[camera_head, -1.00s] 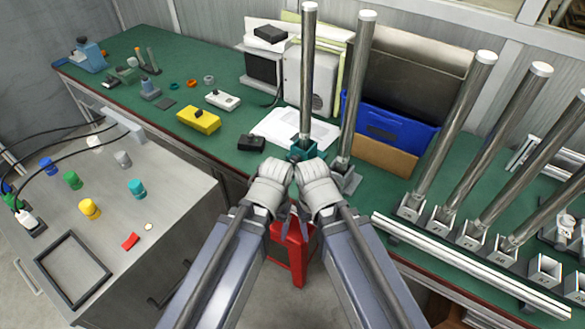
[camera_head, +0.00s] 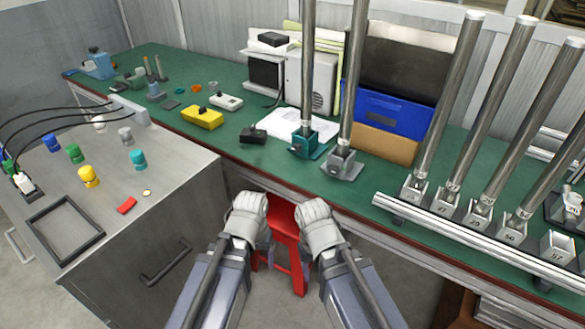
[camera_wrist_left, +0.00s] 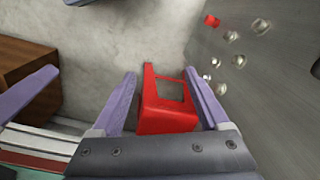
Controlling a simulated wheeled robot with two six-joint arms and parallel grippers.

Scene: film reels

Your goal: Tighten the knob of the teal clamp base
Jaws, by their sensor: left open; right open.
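The teal clamp base (camera_head: 305,143) stands on the green bench near its front edge, with a tall steel tube (camera_head: 308,70) upright in it. Its knob is too small to tell clearly in the head view. My left gripper (camera_head: 262,243) is in front of the bench, below and left of the clamp base, open and empty. In the left wrist view its two purple fingers (camera_wrist_left: 160,100) are spread, with the floor and a red stool beyond. My right gripper (camera_head: 308,250) is beside it to the right, also in front of the bench, apart from the clamp base; its fingers are mostly hidden.
A grey clamp base (camera_head: 343,163) with its own tube stands just right of the teal one. A black box (camera_head: 252,136) lies to the left. Several tubes in numbered bases stand at right behind a silver rail (camera_head: 470,240). A red stool (camera_head: 284,222) stands below the bench.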

